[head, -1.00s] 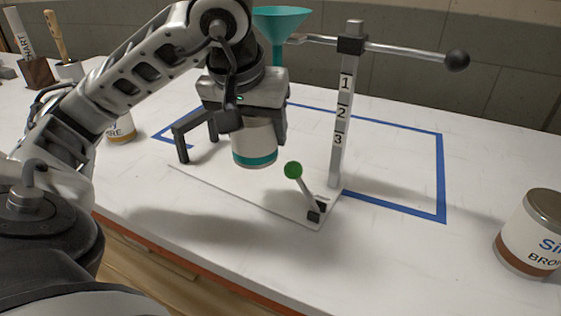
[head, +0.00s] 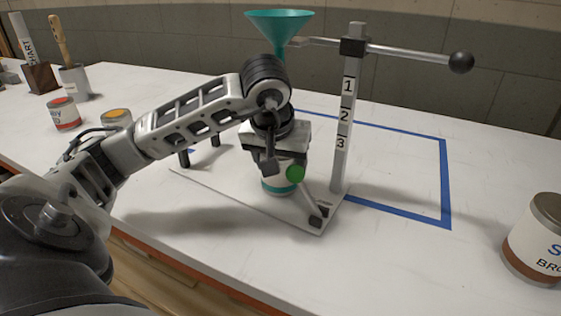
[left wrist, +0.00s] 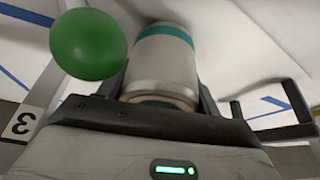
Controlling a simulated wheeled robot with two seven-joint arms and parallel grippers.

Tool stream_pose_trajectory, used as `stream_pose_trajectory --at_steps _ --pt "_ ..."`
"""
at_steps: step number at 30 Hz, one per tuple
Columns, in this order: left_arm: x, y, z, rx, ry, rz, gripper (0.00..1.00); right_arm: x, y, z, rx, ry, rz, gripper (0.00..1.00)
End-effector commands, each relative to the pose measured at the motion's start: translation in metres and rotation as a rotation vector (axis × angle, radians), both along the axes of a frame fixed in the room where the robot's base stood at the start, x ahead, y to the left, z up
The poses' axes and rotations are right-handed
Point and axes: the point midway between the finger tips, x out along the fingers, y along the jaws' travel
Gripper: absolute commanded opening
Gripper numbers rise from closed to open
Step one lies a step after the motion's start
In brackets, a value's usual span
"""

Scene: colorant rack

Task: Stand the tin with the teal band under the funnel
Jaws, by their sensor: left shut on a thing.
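The tin with the teal band (head: 277,185) is low over or on the white base plate, upright, mostly hidden behind my left gripper. My left gripper (head: 285,168) is shut on this tin. The left wrist view shows the tin (left wrist: 166,62) between the fingers, its teal band at the far end from the gripper. The teal funnel (head: 280,24) is held on an arm of the post (head: 345,115), above the gripper and the tin. I cannot tell whether the tin touches the plate. My right gripper is not in view.
A lever with a green knob (head: 295,173) stands close in front of the gripper; the knob looms in the left wrist view (left wrist: 88,44). A brown-banded tin (head: 536,245) is at the right. A red-banded tin (head: 64,115) and an orange-topped tin (head: 116,118) are left. Blue tape (head: 443,185) marks the table.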

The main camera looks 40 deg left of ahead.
Motion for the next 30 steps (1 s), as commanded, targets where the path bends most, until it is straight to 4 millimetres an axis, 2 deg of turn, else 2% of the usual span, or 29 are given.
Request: stream_pose_trajectory --at_steps 5,6,8,9,16,20,23,30 --pt "0.0 0.0 -0.003 0.0 -0.001 0.0 0.33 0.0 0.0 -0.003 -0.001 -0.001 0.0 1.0" --pt "0.0 0.0 -0.004 0.0 0.0 0.0 0.67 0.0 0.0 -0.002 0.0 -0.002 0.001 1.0" --pt "0.0 0.0 -0.003 0.0 0.0 0.0 0.83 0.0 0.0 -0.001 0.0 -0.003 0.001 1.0" --pt "0.0 0.0 -0.003 0.0 0.0 0.0 0.86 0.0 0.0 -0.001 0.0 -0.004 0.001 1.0" --pt "0.0 0.0 -0.002 0.0 0.0 0.0 0.86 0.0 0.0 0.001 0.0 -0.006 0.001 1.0" --pt "-0.001 -0.001 0.005 0.0 -0.001 0.0 0.86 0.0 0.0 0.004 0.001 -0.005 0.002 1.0" --pt "-0.005 -0.003 0.019 0.0 -0.005 0.0 0.86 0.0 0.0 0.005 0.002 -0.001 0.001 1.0" --pt "-0.023 -0.012 0.07 0.001 -0.007 0.0 0.86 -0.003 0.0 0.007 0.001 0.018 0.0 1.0"
